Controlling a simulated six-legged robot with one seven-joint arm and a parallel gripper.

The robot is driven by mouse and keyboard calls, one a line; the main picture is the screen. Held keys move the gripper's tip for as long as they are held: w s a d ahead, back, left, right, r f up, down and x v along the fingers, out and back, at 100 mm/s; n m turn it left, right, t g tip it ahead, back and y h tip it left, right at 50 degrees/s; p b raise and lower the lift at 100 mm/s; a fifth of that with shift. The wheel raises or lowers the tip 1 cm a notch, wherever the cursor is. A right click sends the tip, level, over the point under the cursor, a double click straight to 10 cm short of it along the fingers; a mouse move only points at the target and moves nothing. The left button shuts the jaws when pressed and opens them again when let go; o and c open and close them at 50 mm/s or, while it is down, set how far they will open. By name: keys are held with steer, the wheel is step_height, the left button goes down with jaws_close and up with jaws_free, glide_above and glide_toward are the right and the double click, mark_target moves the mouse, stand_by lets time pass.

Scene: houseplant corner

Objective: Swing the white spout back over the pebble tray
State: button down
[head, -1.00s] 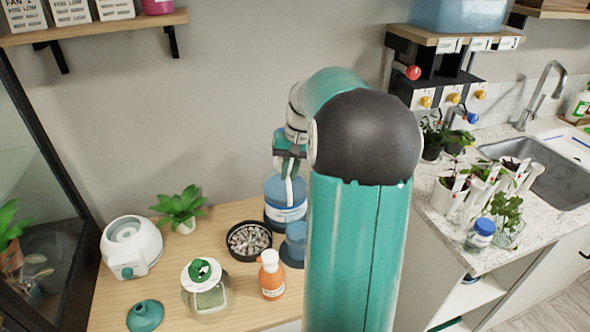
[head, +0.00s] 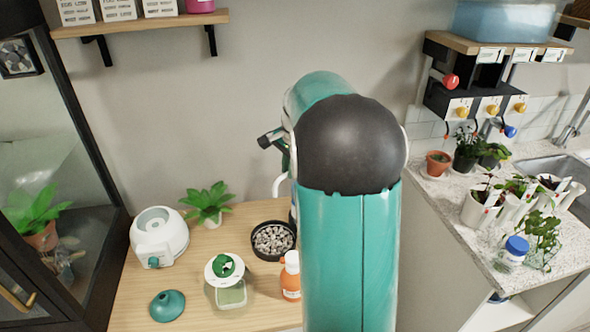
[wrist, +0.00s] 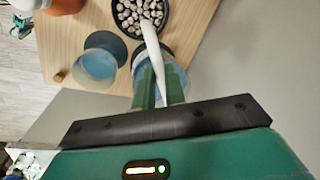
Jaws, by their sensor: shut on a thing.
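The white spout (wrist: 152,45) runs from between my fingers toward the pebble tray, and its tip overlaps the tray's near edge in the wrist view. My gripper (wrist: 160,88) is shut on the spout, its green fingers on either side. In the head view the spout (head: 278,184) sticks out left of my arm, its tip bent down above the tray's back side. The round black pebble tray (head: 257,254) holds grey pebbles; it also shows in the wrist view (wrist: 116,22). The blue jug (wrist: 176,76) under the spout is mostly hidden by my arm in the head view.
A blue cup (wrist: 98,64) stands beside the jug. The wall is close behind.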

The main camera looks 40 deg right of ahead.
steer(key=shift+w+r+m, duration=0.1)
steer(key=shift+w+m, duration=0.2)
steer(key=shift+w, duration=0.05)
steer(key=c, duration=1.5)
jaws_free()
steer(key=shift+o, duration=0.2)
step_height(320, 180, up, 14)
steer(key=s, duration=0.2)
steer(key=shift+s+f, duration=0.25)
steer(key=shift+s, duration=0.1)
